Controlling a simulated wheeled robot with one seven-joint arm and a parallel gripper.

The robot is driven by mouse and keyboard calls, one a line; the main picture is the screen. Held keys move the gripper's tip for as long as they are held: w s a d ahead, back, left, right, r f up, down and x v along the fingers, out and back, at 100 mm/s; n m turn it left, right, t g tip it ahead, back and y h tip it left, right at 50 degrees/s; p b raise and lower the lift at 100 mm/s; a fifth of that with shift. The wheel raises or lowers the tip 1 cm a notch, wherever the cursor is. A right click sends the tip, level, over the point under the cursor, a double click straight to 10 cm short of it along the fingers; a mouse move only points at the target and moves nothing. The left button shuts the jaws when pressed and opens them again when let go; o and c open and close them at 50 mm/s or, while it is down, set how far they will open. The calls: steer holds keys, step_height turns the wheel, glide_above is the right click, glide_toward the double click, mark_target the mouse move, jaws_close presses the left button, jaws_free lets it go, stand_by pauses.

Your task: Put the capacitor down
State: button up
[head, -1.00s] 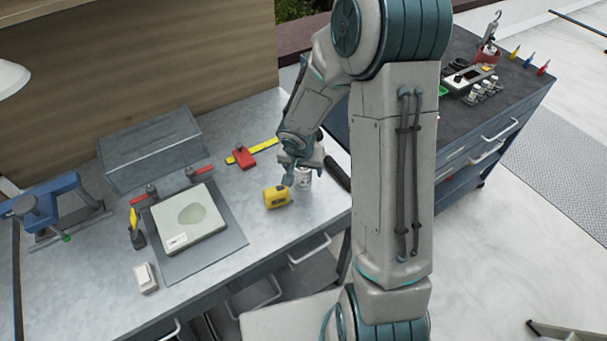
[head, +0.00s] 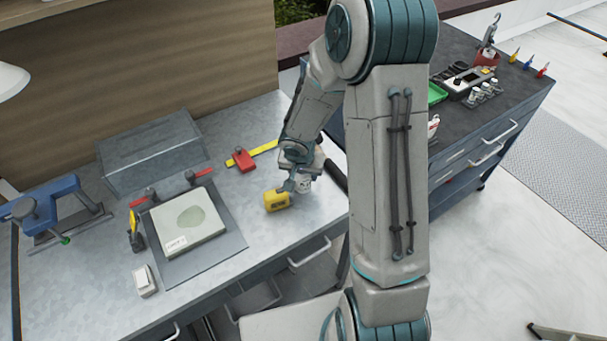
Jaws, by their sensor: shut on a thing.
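The capacitor (head: 304,186) is a small pale cylindrical can with dark markings, at the right part of the metal workbench (head: 285,225). My gripper (head: 299,180) is shut on it from above and hides most of its top. The can looks upright, at or very near the bench top; I cannot tell whether its base touches.
A yellow tape measure (head: 277,200) lies just left of the capacitor, and a dark-handled tool (head: 335,176) just right. A red-and-yellow square (head: 243,160) lies behind. Bench in front is clear.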

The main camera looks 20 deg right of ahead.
steer(key=shift+r, duration=0.55)
steer(key=r, duration=0.2)
steer(key=d+r+p, duration=0.1)
steer(key=shift+r, duration=0.35)
steer(key=s+d+r+p, duration=0.1)
steer(key=s+d+r, duration=0.1)
steer(key=d+r, duration=0.4)
steer(key=d, duration=0.4)
steer(key=shift+d, duration=0.25)
